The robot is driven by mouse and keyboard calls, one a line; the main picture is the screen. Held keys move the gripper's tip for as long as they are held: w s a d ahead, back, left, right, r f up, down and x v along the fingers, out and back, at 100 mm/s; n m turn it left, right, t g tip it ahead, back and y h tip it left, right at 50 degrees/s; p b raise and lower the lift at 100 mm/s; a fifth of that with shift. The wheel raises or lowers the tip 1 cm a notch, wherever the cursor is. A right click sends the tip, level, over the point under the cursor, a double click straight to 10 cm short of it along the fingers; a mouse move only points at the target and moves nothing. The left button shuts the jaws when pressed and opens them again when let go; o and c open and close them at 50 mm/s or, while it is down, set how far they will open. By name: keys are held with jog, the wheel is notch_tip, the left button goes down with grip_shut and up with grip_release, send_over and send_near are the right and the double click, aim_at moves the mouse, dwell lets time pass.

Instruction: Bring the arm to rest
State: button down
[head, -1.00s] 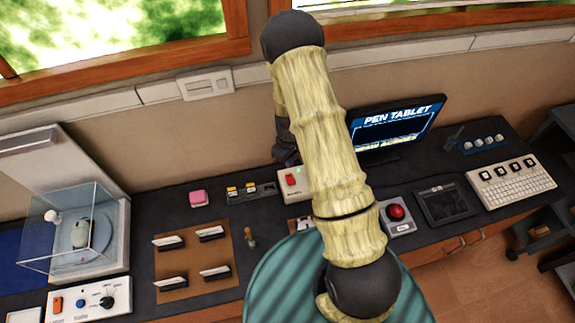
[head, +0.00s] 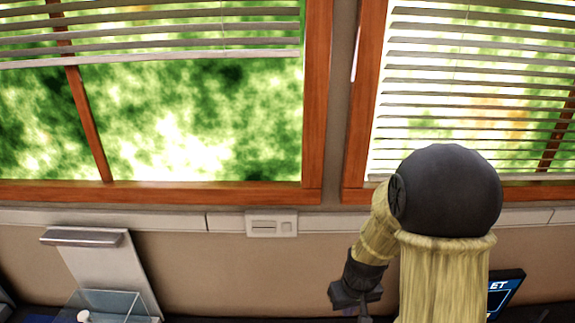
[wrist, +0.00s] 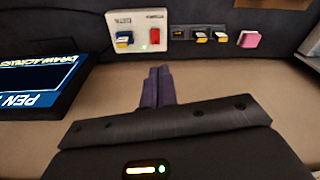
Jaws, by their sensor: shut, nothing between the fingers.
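My arm rises at the right of the head view, with a dark round joint at its top and pale yellow sleeves. My gripper (wrist: 158,86) shows in the wrist view with its two dark fingers together and nothing between them. In the head view my gripper (head: 364,318) hangs low beside the arm, its tips near the bottom edge. It is in front of the wall and touches nothing that I can see.
The wrist view, upside down, shows a white switch box (wrist: 140,34), a pink block (wrist: 249,39) and the pen tablet screen (wrist: 35,85). Most of the counter is out of view.

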jog(key=s+r+m+t+b, duration=0.1)
jog(key=s+r+m, duration=0.1)
jog(key=s+r, duration=0.4)
jog(key=s, duration=0.2)
jog(key=shift+s+d, duration=0.3)
jog(key=shift+s, duration=0.1)
